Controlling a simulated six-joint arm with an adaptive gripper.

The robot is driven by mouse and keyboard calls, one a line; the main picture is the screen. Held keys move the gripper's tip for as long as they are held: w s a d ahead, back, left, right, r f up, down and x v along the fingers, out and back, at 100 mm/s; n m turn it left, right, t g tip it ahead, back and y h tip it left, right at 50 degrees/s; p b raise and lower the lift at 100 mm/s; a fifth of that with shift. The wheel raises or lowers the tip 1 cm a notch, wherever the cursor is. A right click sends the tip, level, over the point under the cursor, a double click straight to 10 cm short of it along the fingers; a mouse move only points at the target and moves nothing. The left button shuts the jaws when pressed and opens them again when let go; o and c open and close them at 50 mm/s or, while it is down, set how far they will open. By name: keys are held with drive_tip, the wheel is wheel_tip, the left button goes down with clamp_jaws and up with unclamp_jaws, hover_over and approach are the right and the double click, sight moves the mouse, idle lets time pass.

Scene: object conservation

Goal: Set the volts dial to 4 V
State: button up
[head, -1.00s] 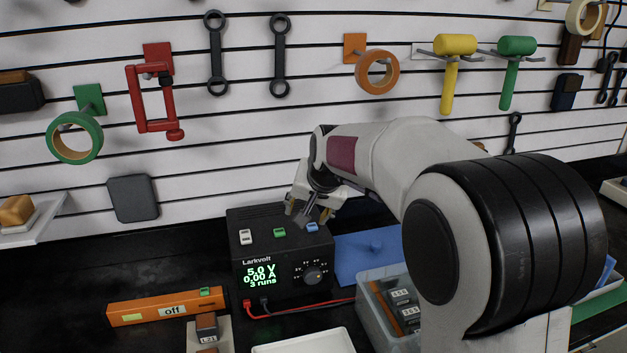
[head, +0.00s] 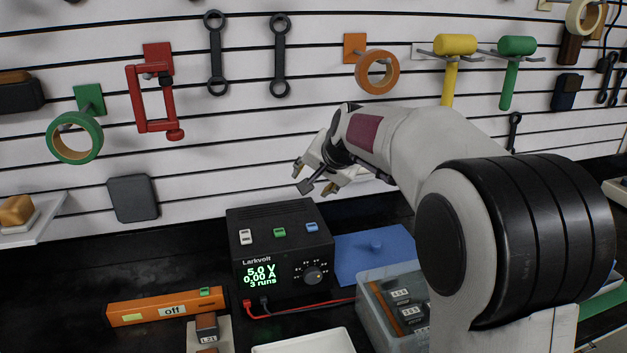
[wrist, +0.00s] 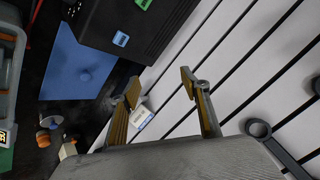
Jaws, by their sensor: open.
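The black Larkvolt power supply (head: 283,232) stands on the bench, and its green display (head: 260,276) reads 5.0 V, 0.00 A and 3 runs. The volts dial (head: 313,276), a round knob with marks around it, is on the front face at the right of the display. White, green and blue switches sit on the top. My gripper (head: 315,186) is open and empty, above and behind the supply near the slatted wall. In the wrist view my gripper (wrist: 160,86) points past the supply (wrist: 140,30), whose dial is out of sight.
A blue plate with a knob (head: 372,255) lies right of the supply. A clear bin (head: 372,302) with labelled blocks stands before it. An orange bar marked off (head: 165,308) lies at the left. Red and black leads run along the front. Tools hang on the wall.

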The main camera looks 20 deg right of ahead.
drive_tip(key=s+a+f, duration=0.1)
drive_tip(key=s+a+f+n+g, duration=0.1)
drive_tip(key=a+f, duration=0.1)
drive_tip(key=s+a+f+n, duration=0.1)
drive_tip(key=shift+s+a+f, duration=0.1)
drive_tip(key=shift+a+f, duration=0.2)
drive_tip(key=shift+a, duration=0.1)
drive_tip(key=s+f+n, duration=0.1)
drive_tip(key=s+f+g, duration=0.1)
drive_tip(key=s+f+n+g, duration=0.1)
drive_tip(key=f, duration=0.1)
drive_tip(key=shift+s+a+f+n+h, duration=0.1)
drive_tip(key=shift+s+a+n+h, duration=0.2)
drive_tip(key=n+g+h, duration=0.1)
drive_tip(key=n, duration=0.2)
approach(314, 277)
drive_tip(key=w, duration=0.1)
drive_tip(key=shift+a+f+g, duration=0.1)
drive_tip(key=shift+f+g, duration=0.3)
drive_tip(key=shift+f, duration=0.1)
drive_tip(key=shift+x, duration=3.85)
